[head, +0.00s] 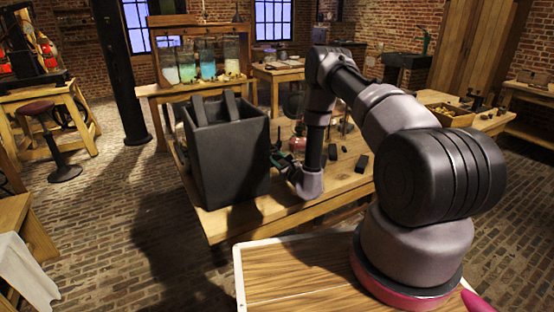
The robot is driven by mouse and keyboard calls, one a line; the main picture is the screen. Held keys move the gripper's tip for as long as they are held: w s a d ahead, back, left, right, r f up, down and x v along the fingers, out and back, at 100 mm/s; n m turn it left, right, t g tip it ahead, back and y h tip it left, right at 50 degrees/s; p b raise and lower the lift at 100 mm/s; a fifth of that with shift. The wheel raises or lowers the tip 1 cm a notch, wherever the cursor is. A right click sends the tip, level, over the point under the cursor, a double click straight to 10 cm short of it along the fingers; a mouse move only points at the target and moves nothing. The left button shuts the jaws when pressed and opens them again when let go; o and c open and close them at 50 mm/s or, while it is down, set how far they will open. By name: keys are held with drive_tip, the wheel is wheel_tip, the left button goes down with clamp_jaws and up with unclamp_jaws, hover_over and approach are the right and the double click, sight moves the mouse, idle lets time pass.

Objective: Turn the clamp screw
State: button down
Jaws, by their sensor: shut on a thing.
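My arm reaches down over the wooden table, and my gripper (279,158) is low at the right side of a large dark box (228,158). The gripper looks small and dark here, and its fingers point left toward the box. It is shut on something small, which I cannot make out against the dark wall. I cannot pick out the clamp screw itself; it may be hidden by the gripper or the box. The box stands upright near the table's left end, with two dark upright plates showing at its top.
The wooden table (235,222) also holds small dark blocks (362,163) right of my wrist and a reddish jar (297,143) behind it. A stool (45,125) is at left. Brick floor is open at front left.

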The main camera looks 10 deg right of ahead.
drive_tip(key=m, duration=0.4)
drive_tip(key=shift+m, duration=0.3)
drive_tip(key=m, duration=0.4)
drive_tip(key=shift+m, duration=0.3)
drive_tip(key=m, duration=0.4)
drive_tip(key=shift+s+m, duration=0.1)
drive_tip(key=shift+m, duration=2.5)
drive_tip(key=shift+a, duration=0.1)
drive_tip(key=shift+c, duration=2.2)
unclamp_jaws()
